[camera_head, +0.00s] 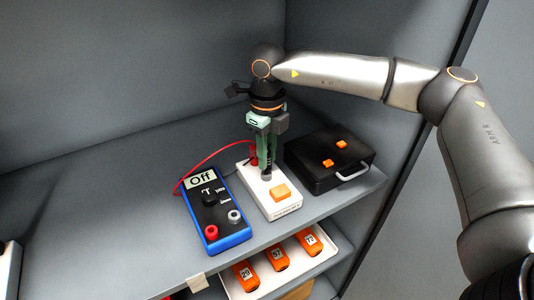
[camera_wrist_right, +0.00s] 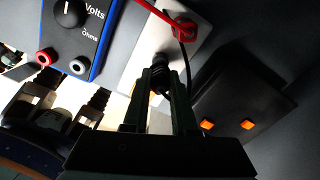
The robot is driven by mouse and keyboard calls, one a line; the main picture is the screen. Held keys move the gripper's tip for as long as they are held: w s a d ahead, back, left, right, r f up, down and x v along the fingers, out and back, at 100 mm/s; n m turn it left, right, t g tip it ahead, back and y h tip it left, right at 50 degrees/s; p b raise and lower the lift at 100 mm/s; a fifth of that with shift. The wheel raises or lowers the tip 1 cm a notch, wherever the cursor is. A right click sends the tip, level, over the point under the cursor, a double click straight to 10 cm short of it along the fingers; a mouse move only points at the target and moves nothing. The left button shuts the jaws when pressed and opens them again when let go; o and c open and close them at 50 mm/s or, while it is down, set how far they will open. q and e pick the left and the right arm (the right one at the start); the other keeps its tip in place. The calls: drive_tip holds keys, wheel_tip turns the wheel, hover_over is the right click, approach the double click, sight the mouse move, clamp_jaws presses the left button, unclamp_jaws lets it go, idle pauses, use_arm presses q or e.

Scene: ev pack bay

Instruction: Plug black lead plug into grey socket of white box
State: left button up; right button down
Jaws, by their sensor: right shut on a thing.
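The white box (camera_head: 283,211) with an orange button (camera_head: 280,192) stands on the shelf. My right gripper (camera_head: 267,171) points down over its top, shut on the black lead plug (camera_head: 267,177). In the right wrist view the black plug (camera_wrist_right: 157,88) sits between the fingertips, close to the white box (camera_wrist_right: 150,46). The box's grey socket is not clear in either view, and I cannot tell whether the plug is in it. A red plug (camera_wrist_right: 184,30) is at the box, beside the gripper. My left gripper is not in view.
A blue meter (camera_head: 212,206) reading "Off" stands left of the box, with a red and a grey socket (camera_head: 235,216). A red lead (camera_head: 205,160) loops behind it. A black case (camera_head: 330,157) stands to the right. A tray (camera_head: 318,257) with orange tagged items is below.

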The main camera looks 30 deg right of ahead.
drive_tip(key=shift+f+b, duration=0.55)
drive_tip(key=shift+f, duration=0.3)
idle(0.6)
drive_tip(key=shift+c, duration=0.8)
unclamp_jaws()
drive_tip(key=shift+r, duration=0.1)
drive_tip(key=shift+r+p, duration=2.85)
drive_tip(key=shift+r, duration=1.1)
